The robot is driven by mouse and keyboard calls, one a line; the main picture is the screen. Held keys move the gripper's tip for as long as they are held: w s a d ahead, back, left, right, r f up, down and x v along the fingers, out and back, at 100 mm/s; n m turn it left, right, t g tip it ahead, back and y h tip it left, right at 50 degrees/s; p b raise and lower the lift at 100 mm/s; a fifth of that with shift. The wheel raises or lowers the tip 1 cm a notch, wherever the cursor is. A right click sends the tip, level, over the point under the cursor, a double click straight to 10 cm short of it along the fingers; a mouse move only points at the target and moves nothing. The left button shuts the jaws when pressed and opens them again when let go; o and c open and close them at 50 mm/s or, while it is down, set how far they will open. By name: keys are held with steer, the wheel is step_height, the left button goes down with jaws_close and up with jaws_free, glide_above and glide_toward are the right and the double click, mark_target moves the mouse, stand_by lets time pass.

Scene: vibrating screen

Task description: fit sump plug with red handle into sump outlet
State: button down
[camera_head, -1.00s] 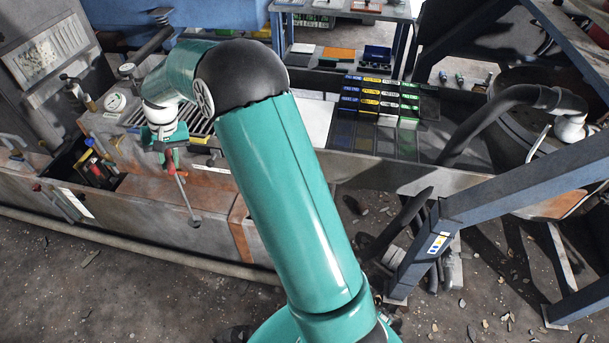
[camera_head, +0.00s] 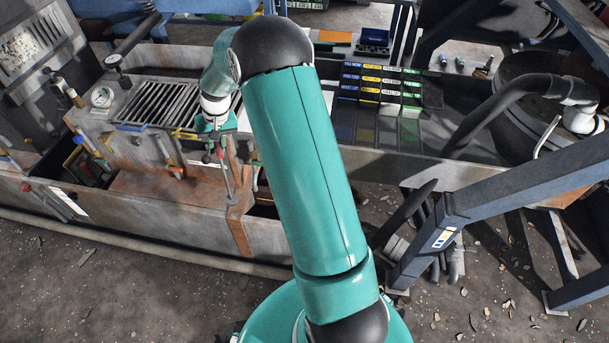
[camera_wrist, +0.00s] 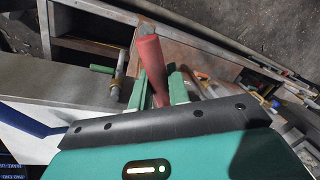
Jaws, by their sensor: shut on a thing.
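My gripper (camera_head: 218,140) is shut on the sump plug by its red handle (camera_wrist: 151,65). In the head view the plug's thin rod (camera_head: 229,185) hangs down from the gripper, nearly upright, in front of the rusty tank wall. Its lower end shows near the orange-brown upright band of the tank. I cannot make out the sump outlet for certain in either view.
The long rusty tank (camera_head: 150,215) has a slatted screen (camera_head: 165,100), a pressure gauge (camera_head: 101,96) and several valve handles close to the gripper. A rack of coloured labelled blocks (camera_head: 380,85) stands behind. A blue steel beam (camera_head: 500,210) crosses at the right.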

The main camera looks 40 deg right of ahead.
steer(key=s+d+f, duration=0.7)
steer(key=d+f, duration=0.2)
steer(key=d, duration=0.1)
steer(key=s+d+f, duration=0.8)
steer(key=d+f, duration=0.1)
steer(key=d, duration=0.1)
steer(key=shift+d+f+m, duration=0.15)
steer(key=shift+d+m, duration=0.15)
steer(key=shift+d, duration=0.05)
steer(key=shift+s, duration=0.15)
steer(key=shift+f, duration=4.5)
steer(key=c, duration=1.3)
jaws_free()
steer(key=shift+o, duration=0.2)
step_height(320, 180, up, 14)
steer(key=d, duration=0.2)
steer(key=shift+s+f, duration=0.2)
steer(key=shift+s, duration=0.25)
